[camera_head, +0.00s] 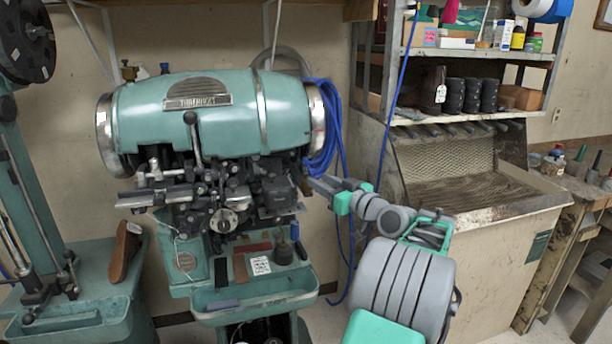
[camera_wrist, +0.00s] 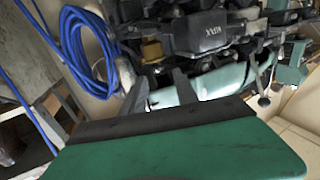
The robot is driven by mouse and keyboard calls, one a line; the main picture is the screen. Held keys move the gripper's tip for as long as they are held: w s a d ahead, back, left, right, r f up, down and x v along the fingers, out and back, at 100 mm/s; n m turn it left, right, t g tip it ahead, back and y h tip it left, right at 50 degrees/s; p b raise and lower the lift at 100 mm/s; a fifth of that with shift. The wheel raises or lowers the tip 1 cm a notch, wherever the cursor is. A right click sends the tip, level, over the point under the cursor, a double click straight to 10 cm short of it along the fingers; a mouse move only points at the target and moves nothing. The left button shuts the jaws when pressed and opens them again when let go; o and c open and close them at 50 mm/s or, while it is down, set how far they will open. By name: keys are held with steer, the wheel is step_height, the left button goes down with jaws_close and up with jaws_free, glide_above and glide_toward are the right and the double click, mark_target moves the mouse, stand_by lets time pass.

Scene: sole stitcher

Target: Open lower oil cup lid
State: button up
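The teal stitching machine (camera_head: 215,115) stands at the left of centre in the head view, with dark metal mechanisms under its round body. My gripper (camera_head: 313,181) is at the right side of these mechanisms, reaching in from the right. In the wrist view two grey fingers of my gripper (camera_wrist: 160,86) stand apart with nothing seen between them. A small brass-brown block (camera_wrist: 151,51) on the machine lies just beyond the fingers. I cannot single out the lower oil cup or its lid with certainty, nor tell whether the lid is open.
A blue hose coil (camera_head: 326,130) hangs close beside my gripper, also large in the wrist view (camera_wrist: 88,50). A teal tray (camera_head: 255,300) with small items is below. A shelf cabinet (camera_head: 455,115) stands at the right. A brown shoe form (camera_head: 125,252) is at the left.

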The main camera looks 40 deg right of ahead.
mark_target(306, 173)
steer(key=w, duration=0.2)
steer(key=w+p, duration=0.1)
steer(key=w, duration=0.2)
steer(key=w+p, duration=0.1)
steer(key=w, duration=0.1)
steer(key=shift+w+d, duration=0.25)
steer(key=shift+d, duration=0.15)
steer(key=shift+c, duration=0.5)
jaws_close()
